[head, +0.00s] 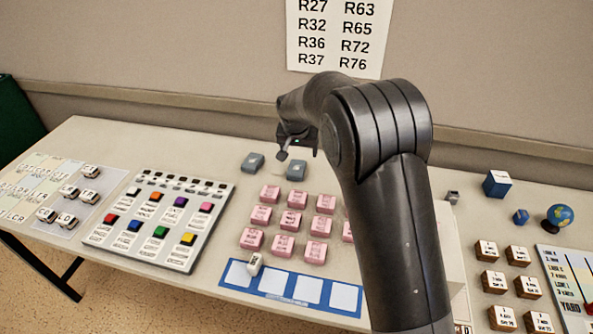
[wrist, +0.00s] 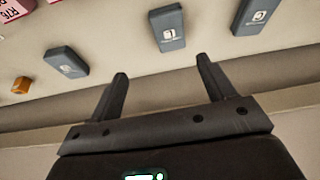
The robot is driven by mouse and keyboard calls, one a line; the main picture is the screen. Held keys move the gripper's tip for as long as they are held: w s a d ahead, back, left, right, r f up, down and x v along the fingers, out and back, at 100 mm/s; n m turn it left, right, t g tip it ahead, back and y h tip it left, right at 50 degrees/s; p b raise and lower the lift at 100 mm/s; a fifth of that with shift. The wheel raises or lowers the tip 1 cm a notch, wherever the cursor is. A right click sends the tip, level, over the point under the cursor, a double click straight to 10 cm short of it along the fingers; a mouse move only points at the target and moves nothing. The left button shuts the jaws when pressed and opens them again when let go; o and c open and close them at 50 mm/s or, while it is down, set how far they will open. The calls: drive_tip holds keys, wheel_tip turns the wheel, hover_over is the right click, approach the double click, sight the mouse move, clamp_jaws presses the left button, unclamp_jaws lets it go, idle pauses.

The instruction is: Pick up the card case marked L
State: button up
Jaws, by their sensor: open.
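Three blue-grey cases lie on the table in the wrist view: one at left (wrist: 66,61), one in the middle (wrist: 167,27) and one at right (wrist: 258,15). Each bears a small white mark; I cannot read which is L. The head view shows two such cases, a left one (head: 252,162) and a right one (head: 297,170), near the back of the table. My gripper (wrist: 161,68) is open and empty, its fingers pointing toward the middle case but apart from it. In the head view my gripper (head: 298,147) hangs above and behind these cases.
Several pink blocks (head: 291,220) stand in rows before the cases. A blue strip with white squares (head: 291,287) lies in front. A board of coloured buttons (head: 160,220) is at left. Small wooden blocks (head: 493,281) and a globe (head: 559,216) are at right. A wall stands behind.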

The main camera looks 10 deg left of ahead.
sight(296, 167)
drive_tip(key=f, duration=0.2)
drive_tip(key=w+a+f, duration=0.1)
drive_tip(key=f, duration=0.1)
drive_tip(key=w+a+f, duration=0.1)
drive_tip(key=f, duration=0.1)
drive_tip(key=shift+w+a+f, duration=0.1)
drive_tip(key=shift+w+f, duration=0.1)
drive_tip(key=shift+f, duration=0.05)
drive_tip(key=shift+x, duration=3.1)
drive_tip(key=shift+w, duration=0.15)
drive_tip(key=shift+c, duration=0.4)
drive_tip(key=shift+r, duration=0.1)
drive_tip(key=c, duration=1)
drive_tip(key=shift+o, duration=0.2)
drive_tip(key=shift+r, duration=0.1)
